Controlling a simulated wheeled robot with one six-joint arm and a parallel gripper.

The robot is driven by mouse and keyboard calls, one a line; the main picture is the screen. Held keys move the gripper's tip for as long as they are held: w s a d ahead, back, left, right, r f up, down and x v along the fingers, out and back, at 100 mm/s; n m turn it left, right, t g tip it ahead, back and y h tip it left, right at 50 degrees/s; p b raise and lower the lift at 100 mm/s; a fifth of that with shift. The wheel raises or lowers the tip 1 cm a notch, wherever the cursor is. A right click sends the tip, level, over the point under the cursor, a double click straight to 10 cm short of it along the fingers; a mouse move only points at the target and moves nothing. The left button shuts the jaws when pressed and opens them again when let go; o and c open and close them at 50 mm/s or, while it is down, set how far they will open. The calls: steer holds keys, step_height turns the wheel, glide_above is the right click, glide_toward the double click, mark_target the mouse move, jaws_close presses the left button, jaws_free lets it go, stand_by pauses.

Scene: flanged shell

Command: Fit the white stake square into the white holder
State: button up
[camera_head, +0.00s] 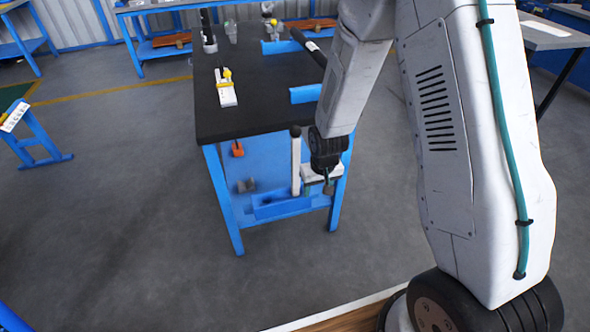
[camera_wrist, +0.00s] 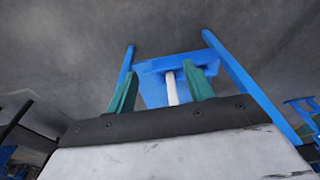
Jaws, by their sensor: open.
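My gripper (camera_head: 328,184) hangs at the front right corner of the black-topped table, beside a white upright post (camera_head: 295,165) with a dark top. In the wrist view my gripper (camera_wrist: 164,82) shows two green fingers spread apart. The white post (camera_wrist: 171,88) appears between them, in front of a blue part; I cannot tell how far off it is. A white block (camera_head: 308,174) shows beside the post, partly behind the gripper. A flat white piece with a yellow knob (camera_head: 227,97) lies on the tabletop. I cannot tell for sure which piece is the stake square or the holder.
Below are blue legs and a blue tray (camera_head: 275,207) near the post. A small orange item (camera_head: 237,149) is under the table.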

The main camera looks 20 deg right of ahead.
mark_target(294, 158)
steer(key=w+f+t, duration=0.4)
steer(key=w+f, duration=0.1)
steer(key=f, duration=0.4)
steer(key=w+f+t, duration=0.3)
steer(key=w+f, duration=0.1)
steer(key=f, duration=0.4)
steer(key=w+r+t, duration=0.1)
steer(key=r+t, duration=0.1)
steer(key=t, duration=0.1)
steer(key=w+r+t, duration=0.2)
steer(key=r+t, duration=0.1)
steer(key=w+r+t, duration=0.2)
steer(key=r+t, duration=0.1)
steer(key=shift+w+a+r, duration=0.2)
steer(key=shift+w, duration=0.05)
steer(key=w, duration=0.7)
steer(key=shift+w+a+r, duration=0.1)
steer(key=shift+w+r, duration=0.25)
steer(key=shift+r, duration=0.05)
jaws_close()
